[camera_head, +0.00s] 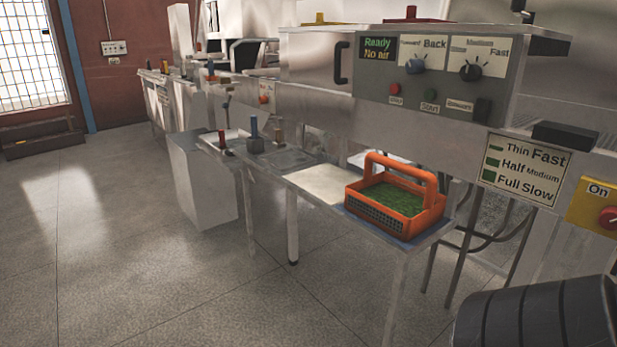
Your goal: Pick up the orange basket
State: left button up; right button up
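The orange basket (397,199) stands upright on the near right end of a low metal shelf (321,182) at the front of the machine. It has an arched orange handle across its top, dark grated sides and a green filling inside. No gripper touches it.
A control panel (434,72) with knobs and buttons overhangs the shelf behind the basket. A red knob on a yellow plate (600,208) is at the right. The floor (130,250) at left is clear.

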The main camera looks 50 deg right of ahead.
aim_at(404, 210)
jog(key=z, duration=0.5)
jog(key=i, duration=1.4)
jog(key=z, duration=1.1)
